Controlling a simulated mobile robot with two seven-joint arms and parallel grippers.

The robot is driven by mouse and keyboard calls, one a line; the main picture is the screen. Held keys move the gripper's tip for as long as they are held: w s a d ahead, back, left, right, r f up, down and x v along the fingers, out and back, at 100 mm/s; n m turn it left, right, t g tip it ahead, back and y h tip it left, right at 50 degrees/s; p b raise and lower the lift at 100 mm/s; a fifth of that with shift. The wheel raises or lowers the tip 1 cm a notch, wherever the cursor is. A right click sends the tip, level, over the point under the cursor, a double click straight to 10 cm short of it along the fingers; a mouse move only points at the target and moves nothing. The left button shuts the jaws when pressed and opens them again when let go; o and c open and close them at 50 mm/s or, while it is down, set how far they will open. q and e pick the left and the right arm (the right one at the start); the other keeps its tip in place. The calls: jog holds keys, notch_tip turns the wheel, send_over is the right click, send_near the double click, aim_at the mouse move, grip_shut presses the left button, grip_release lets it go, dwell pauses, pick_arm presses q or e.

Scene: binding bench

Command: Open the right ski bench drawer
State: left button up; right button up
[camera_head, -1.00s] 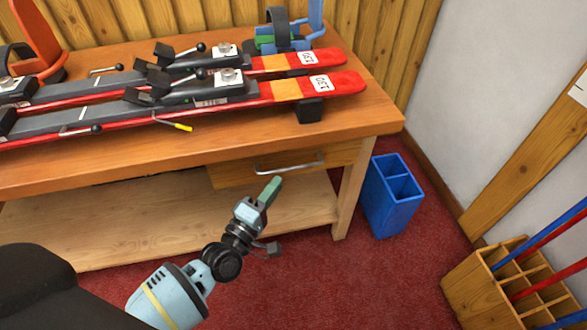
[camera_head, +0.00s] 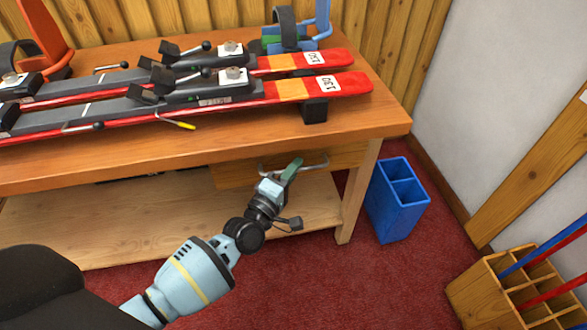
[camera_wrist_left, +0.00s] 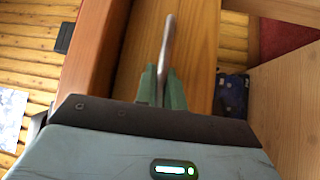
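The wooden right ski bench drawer (camera_head: 236,174) is under the bench top at its right end and looks shut. Its metal bar handle (camera_head: 318,164) runs across the front. My left gripper (camera_head: 293,166) is at the middle of this handle. In the left wrist view the handle (camera_wrist_left: 167,42) passes between the two green fingers (camera_wrist_left: 162,85), which sit close on both sides of it with no clear gap. The drawer front also shows there behind the handle. My right gripper is not in view.
Red skis (camera_head: 345,83) lie clamped on the wooden bench (camera_head: 150,145). A lower shelf (camera_head: 130,215) is below the drawer. A blue bin (camera_head: 398,205) stands right of the bench leg, and a wooden pole rack (camera_head: 490,300) farther right. Red floor in front is clear.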

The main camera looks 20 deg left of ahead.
pick_arm(q)
grip_shut()
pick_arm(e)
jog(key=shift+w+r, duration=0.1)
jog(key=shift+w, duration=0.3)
pick_arm(q)
jog(key=shift+s+d, duration=0.1)
